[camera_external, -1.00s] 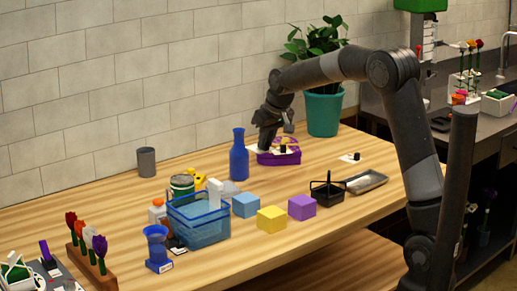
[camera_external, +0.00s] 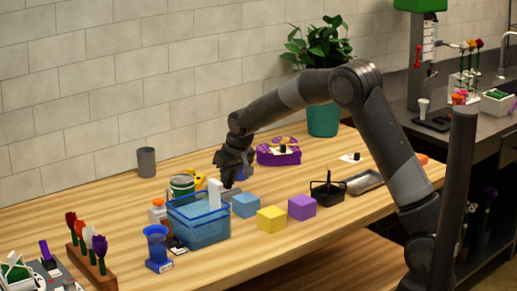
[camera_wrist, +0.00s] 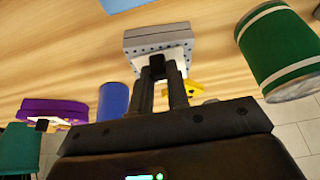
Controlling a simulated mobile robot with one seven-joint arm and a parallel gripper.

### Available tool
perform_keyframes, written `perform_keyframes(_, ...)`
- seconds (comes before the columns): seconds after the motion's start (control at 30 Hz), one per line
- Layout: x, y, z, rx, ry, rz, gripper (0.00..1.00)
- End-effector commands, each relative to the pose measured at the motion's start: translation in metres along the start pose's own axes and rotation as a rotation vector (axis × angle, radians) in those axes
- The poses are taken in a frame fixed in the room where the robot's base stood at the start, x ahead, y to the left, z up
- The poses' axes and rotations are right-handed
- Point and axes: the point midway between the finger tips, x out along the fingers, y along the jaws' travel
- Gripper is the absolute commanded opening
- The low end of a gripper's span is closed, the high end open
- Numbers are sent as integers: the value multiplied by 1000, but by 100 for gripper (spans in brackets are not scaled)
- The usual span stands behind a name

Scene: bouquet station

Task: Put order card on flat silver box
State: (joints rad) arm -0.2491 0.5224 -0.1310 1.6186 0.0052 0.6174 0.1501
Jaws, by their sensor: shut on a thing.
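My gripper (camera_external: 230,178) is low over the table behind the blue basket. In the wrist view, my gripper (camera_wrist: 160,80) is shut on the black knob of the white order card (camera_wrist: 173,73). The flat silver box (camera_wrist: 158,36), grey with small dots along its side, is right beyond the fingertips. The card overlaps the box in that view; I cannot tell whether they touch. In the external view, my gripper and the basket hide most of the box and the card.
The blue basket (camera_external: 197,228), green can (camera_external: 182,186) and blue cube (camera_external: 245,204) are close around my gripper. The blue bottle (camera_wrist: 113,101) is beside it, mostly hidden outside. The purple box (camera_external: 270,158) is behind right.

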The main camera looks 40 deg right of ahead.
Motion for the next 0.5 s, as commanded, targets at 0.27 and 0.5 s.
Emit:
perform_keyframes(0.27,2,0,1,0,0,0,0)
perform_keyframes(0.5,4,0,2,0,0,0,27)
